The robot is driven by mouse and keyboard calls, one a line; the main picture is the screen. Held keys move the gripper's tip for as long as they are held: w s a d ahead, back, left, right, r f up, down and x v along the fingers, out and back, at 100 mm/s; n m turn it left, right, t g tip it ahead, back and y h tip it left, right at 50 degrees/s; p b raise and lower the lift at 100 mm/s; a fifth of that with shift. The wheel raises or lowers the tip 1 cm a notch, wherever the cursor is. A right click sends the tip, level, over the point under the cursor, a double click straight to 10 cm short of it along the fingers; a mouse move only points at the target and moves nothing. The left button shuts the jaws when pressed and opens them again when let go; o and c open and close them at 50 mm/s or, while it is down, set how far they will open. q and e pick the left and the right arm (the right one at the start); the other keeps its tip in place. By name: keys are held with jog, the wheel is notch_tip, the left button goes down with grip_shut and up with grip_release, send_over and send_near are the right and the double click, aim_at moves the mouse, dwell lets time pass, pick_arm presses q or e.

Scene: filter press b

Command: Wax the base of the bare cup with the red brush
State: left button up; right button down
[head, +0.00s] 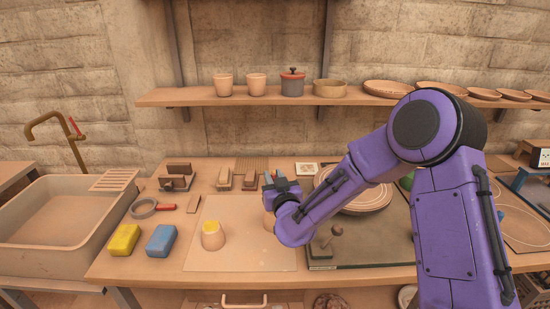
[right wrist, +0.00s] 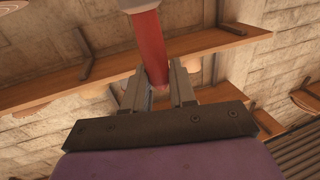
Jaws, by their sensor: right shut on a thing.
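My right gripper (head: 276,184) is above the worktop, left of the round plate. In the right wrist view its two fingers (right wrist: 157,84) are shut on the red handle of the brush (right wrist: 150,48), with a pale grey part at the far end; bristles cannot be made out. An upturned cup with a yellow base (head: 212,236) stands on the pale board (head: 240,257). Another cup (head: 268,217) stands to its right, mostly hidden behind my right arm, its base not clearly visible. My left gripper is not in view.
A yellow sponge (head: 124,240) and a blue sponge (head: 161,241) lie at the left near the sink (head: 60,225). Round plates (head: 355,195) are at the right. The shelf (head: 205,97) holds cups and a lidded pot.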

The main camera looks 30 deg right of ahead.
jog(key=r+p, duration=0.2)
jog(key=r, duration=0.1)
jog(key=shift+w+a, duration=0.2)
jog(key=shift+a, duration=0.1)
notch_tip(320, 180, up, 3)
jog(key=p, duration=0.2)
jog(key=shift+r+p, duration=0.2)
jog(key=shift+p, duration=0.2)
jog(key=shift+f, duration=0.1)
